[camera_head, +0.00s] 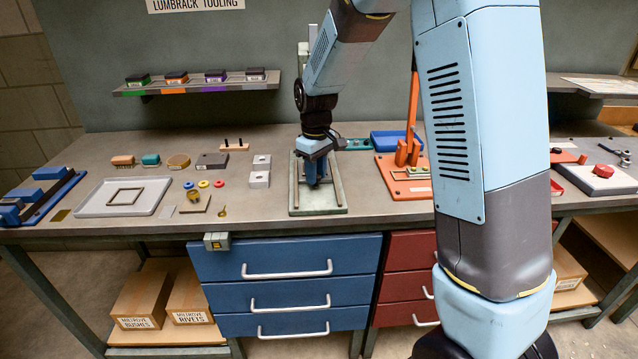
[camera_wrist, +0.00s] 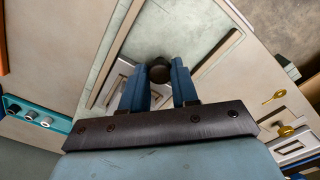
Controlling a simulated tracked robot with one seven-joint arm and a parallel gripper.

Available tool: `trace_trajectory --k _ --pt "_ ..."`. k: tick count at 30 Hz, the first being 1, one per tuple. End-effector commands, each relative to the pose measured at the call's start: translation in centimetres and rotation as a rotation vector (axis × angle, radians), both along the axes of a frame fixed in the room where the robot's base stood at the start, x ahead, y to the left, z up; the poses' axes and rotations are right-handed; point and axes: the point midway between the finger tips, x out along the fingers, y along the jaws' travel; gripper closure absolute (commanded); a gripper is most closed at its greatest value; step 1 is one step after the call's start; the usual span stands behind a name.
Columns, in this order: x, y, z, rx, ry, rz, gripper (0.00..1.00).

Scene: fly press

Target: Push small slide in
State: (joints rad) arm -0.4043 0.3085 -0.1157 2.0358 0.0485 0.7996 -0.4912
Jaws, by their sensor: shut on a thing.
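My gripper (camera_head: 316,182) points down over the pale green-grey base plate of the press (camera_head: 336,192), near its middle. In the wrist view, the two blue fingers of my gripper (camera_wrist: 160,66) are closed around a dark round knob (camera_wrist: 159,74). The plate (camera_wrist: 185,30) also shows there, with a raised rail along each side. Light grey metal pieces lie beside and below the fingers. I cannot tell which of them is the small slide; my fingers and palm hide much of it.
A grey tray (camera_head: 90,209) and several small parts lie left of the press. A red-orange fixture with an upright lever (camera_head: 413,110) and a blue tray (camera_head: 385,138) stand to the right. Blue drawers (camera_head: 220,265) are under the bench edge. A shelf (camera_head: 150,92) hangs behind.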

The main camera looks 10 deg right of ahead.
Motion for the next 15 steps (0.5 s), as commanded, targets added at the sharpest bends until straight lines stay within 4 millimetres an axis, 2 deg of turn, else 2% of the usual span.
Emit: trace_trajectory --k 3,12,13,15 --pt "0.83 -0.05 0.0 0.001 -0.002 -0.001 1.0" --pt "1.09 -0.07 0.12 0.002 -0.008 -0.001 1.0" --pt "1.11 -0.07 0.13 0.002 -0.008 -0.001 0.68" --pt "1.09 -0.09 0.12 0.001 -0.007 -0.002 0.61"
